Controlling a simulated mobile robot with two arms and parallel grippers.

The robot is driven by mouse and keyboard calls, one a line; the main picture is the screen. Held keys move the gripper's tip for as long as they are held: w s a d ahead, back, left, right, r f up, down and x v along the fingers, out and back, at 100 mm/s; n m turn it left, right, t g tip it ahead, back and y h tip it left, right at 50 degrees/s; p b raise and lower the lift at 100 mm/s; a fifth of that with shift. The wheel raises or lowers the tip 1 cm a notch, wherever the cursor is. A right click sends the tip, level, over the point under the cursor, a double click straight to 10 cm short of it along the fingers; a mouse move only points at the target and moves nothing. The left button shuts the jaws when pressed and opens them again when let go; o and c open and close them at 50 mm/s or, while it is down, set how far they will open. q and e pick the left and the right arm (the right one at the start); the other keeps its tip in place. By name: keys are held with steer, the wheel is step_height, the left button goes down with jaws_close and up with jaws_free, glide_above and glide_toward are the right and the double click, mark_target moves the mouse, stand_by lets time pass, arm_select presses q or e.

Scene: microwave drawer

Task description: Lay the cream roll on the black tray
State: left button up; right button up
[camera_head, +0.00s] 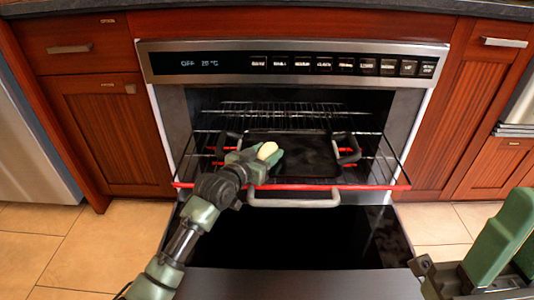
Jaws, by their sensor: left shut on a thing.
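The cream roll (267,150) is small and pale. It shows at the tip of my left gripper (264,154), which is shut on it. The black tray (310,158) sits on a rack inside the open oven, with a raised dark handle on either side. In the picture, the roll and gripper overlap the front left part of the tray. I cannot tell whether the roll touches the tray. My right arm shows at the lower right, but I cannot make out its gripper.
The oven door (290,235) is folded down in front, with a metal handle bar (293,203). A red-edged rack (330,187) spans the opening, and another wire rack (285,110) lies above the tray. Wooden cabinets (110,130) flank the oven.

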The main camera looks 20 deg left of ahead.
arm_select(q)
steer(key=o, duration=1.4)
steer(key=shift+f, duration=0.1)
steer(key=shift+c, duration=0.2)
